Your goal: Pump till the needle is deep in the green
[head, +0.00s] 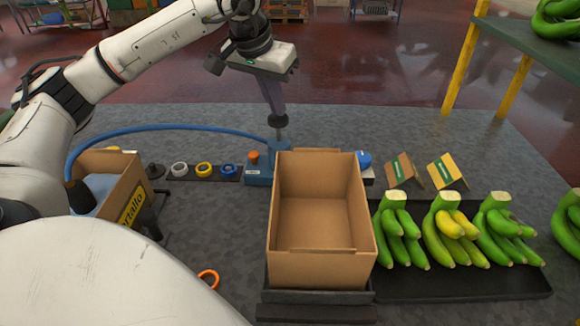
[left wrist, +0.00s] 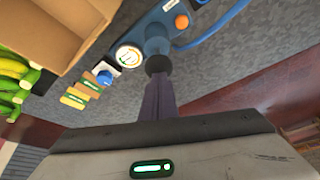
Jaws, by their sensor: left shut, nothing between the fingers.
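The blue pump (head: 258,176) stands behind the open cardboard box, with an orange button and a blue hose. It also shows in the left wrist view (left wrist: 153,45). Its dark round knob (left wrist: 157,65) sits on top. My left gripper (head: 280,119) is shut and empty, fingers pointing down at the knob; I cannot tell whether they touch it. The round white-faced gauge (left wrist: 129,57) shows beside the pump in the left wrist view; its needle and coloured zones are too small to read. The box hides the gauge in the head view. My right gripper is not in view.
The empty cardboard box (head: 318,261) stands in front of the pump. Banana bunches (head: 452,236) lie on a black tray at right. Tape rolls (head: 204,170) lie left of the pump. A blue knob (head: 364,158) and two small cards (head: 403,171) are to its right.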

